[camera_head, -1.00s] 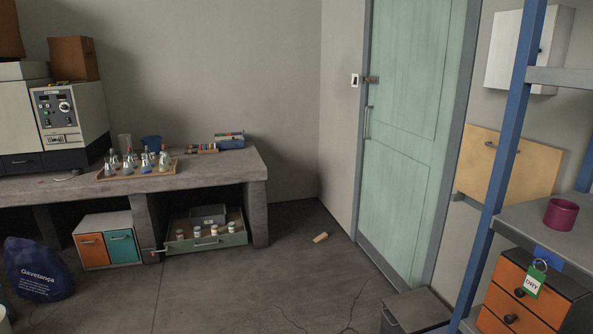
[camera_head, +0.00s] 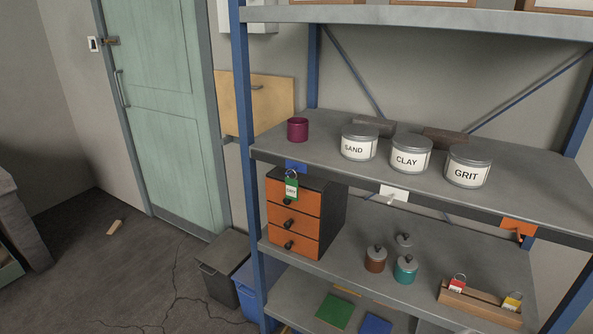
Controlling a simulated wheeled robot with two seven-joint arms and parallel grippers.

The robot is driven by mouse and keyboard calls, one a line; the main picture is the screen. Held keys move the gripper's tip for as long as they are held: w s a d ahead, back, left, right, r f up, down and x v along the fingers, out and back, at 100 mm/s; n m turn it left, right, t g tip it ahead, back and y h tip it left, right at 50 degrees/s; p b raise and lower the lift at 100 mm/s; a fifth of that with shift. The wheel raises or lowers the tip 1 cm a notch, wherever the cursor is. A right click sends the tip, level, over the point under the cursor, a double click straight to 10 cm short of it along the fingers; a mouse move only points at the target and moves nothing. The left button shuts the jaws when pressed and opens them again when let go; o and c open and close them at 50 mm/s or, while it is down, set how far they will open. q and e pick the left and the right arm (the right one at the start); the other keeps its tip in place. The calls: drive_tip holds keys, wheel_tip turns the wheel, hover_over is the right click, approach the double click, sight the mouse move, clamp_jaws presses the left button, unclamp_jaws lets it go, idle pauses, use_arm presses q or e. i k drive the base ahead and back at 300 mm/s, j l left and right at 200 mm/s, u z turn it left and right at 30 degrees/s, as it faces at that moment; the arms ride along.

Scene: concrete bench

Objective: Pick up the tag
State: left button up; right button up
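A green tag (camera_head: 291,189) with a white label reading DRY hangs by a ring from the shelf edge, below a blue square and in front of the orange drawers. A red tag (camera_head: 457,284) with a ring and a yellow tag (camera_head: 512,302) stand in a wooden rack (camera_head: 478,306) on the lower shelf at the right. I cannot tell which tag the task names. Neither of my grippers shows.
Blue-framed shelving holds a purple cup (camera_head: 297,130), cans labelled SAND (camera_head: 358,146), CLAY (camera_head: 410,158) and GRIT (camera_head: 468,171), and an orange drawer unit (camera_head: 293,231). Small lidded jars (camera_head: 405,269) stand on the lower shelf. Bins (camera_head: 221,268) stand on the floor; open floor lies left.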

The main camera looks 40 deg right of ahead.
sight(513, 304)
drive_tip(key=z, duration=2.85)
